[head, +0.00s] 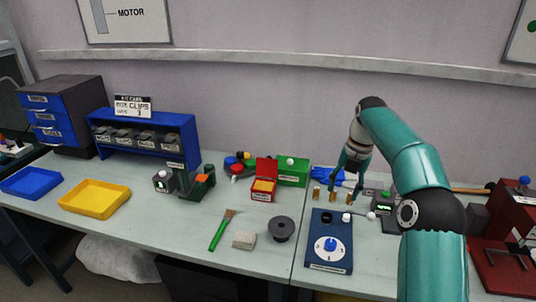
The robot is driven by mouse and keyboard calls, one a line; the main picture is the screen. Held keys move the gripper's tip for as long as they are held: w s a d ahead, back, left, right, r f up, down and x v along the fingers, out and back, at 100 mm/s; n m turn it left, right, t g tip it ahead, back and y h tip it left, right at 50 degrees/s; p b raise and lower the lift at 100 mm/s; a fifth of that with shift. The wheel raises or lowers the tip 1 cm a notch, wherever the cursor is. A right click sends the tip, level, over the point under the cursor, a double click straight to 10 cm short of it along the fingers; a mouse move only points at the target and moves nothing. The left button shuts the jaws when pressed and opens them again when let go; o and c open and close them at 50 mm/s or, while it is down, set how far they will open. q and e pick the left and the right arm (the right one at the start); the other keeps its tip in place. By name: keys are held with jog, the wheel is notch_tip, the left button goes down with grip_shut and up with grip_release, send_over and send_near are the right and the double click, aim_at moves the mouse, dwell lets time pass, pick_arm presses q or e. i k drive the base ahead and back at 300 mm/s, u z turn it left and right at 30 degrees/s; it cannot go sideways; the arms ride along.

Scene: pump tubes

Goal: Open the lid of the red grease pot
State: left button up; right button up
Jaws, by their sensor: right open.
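The red grease pot (264,195) stands on the middle of the table, left of the table seam. Its red lid (266,166) is tilted up at the back, and yellow grease shows in the open top. My right gripper (345,190) is open and points down, well to the right of the pot and apart from it. It is above or near small brass pieces; the exact height is hard to tell. My left gripper is not in view.
A green box (293,171) stands close behind the pot on the right. A green-handled brush (219,233), a beige block (244,240) and a dark spool (283,229) lie in front. A blue dial board (329,258) is at the front right.

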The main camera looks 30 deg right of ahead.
aim_at(268, 166)
jog(key=i, duration=1.4)
